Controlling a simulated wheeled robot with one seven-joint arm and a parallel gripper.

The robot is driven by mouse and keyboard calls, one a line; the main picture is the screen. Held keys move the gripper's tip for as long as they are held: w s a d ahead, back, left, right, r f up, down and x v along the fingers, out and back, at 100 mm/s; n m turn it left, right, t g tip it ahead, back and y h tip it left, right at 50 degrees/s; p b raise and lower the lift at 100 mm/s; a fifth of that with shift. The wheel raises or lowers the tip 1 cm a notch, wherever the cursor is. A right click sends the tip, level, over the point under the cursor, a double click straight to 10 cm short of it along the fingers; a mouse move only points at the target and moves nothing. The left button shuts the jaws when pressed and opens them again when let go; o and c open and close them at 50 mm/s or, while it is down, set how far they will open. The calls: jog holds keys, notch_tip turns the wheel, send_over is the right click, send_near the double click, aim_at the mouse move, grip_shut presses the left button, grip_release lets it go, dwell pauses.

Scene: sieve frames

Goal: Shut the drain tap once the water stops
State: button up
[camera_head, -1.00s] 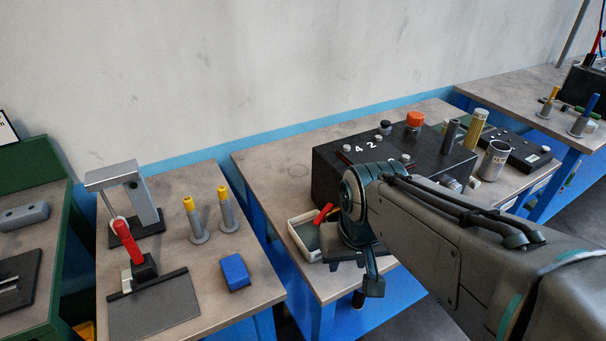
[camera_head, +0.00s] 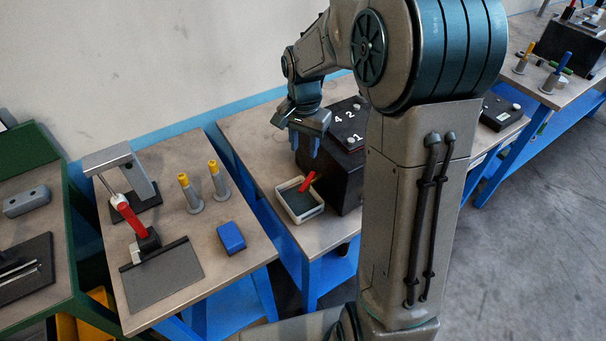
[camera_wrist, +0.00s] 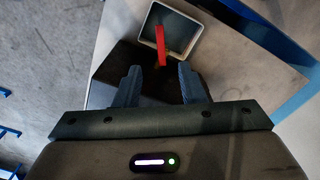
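The drain tap's red lever (camera_head: 308,181) sticks out from the black box (camera_head: 346,182), over a white tray (camera_head: 310,216) with a dark inside. In the wrist view the red lever (camera_wrist: 160,42) points toward the tray (camera_wrist: 143,28) and lies just beyond the fingertips, between them. My gripper (camera_head: 305,150) is above and near the lever, fingers down. In the wrist view my gripper (camera_wrist: 158,72) is open, with nothing between its fingers. The tap's body is dark and hard to make out. I see no running stream of water.
Left is a bench with a red-handled clamp (camera_head: 129,216), two yellow-topped posts (camera_head: 190,192) and a blue block (camera_head: 231,237). My arm hides much of the black box and its bench. Another bench with posts (camera_head: 555,78) stands at the right.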

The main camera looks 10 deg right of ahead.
aim_at(303, 186)
notch_tip(303, 186, down, 13)
jog(key=shift+f+p, duration=0.15)
jog(key=shift+p, duration=0.8)
grip_shut()
